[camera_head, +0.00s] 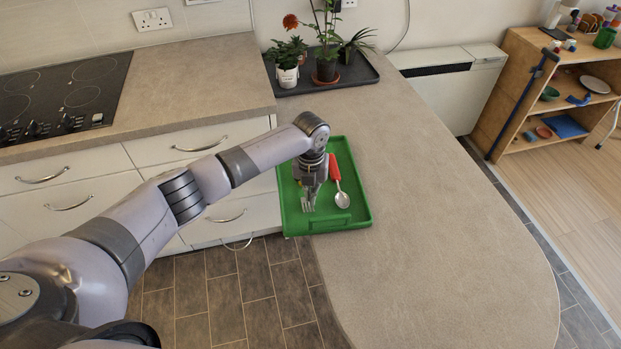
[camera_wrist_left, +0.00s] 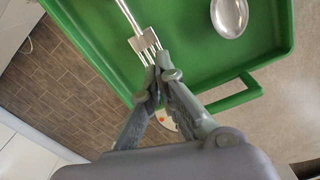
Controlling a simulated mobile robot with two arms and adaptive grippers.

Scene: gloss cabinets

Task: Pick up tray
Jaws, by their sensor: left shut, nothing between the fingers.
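The green tray (camera_head: 357,192) lies at the left edge of the worktop; its rim and a looped handle (camera_wrist_left: 236,98) show in the left wrist view. A fork (camera_wrist_left: 143,38) lies in the tray, with its tines beside my left fingertips. A spoon (camera_head: 342,200) with a red handle lies to the right of the fork; its bowl also shows in the left wrist view (camera_wrist_left: 230,15). My left gripper (camera_head: 309,203) points down over the tray's left part, shut and empty. Its fingertips (camera_wrist_left: 157,72) meet; contact with the tray is unclear. My right gripper is out of view.
Potted plants stand on a dark tray (camera_head: 350,75) at the back. A hob (camera_head: 70,90) is at the far left, above white drawers (camera_head: 65,190). The worktop (camera_head: 440,200) right of the green tray is clear. A wooden shelf (camera_head: 530,90) stands at the right.

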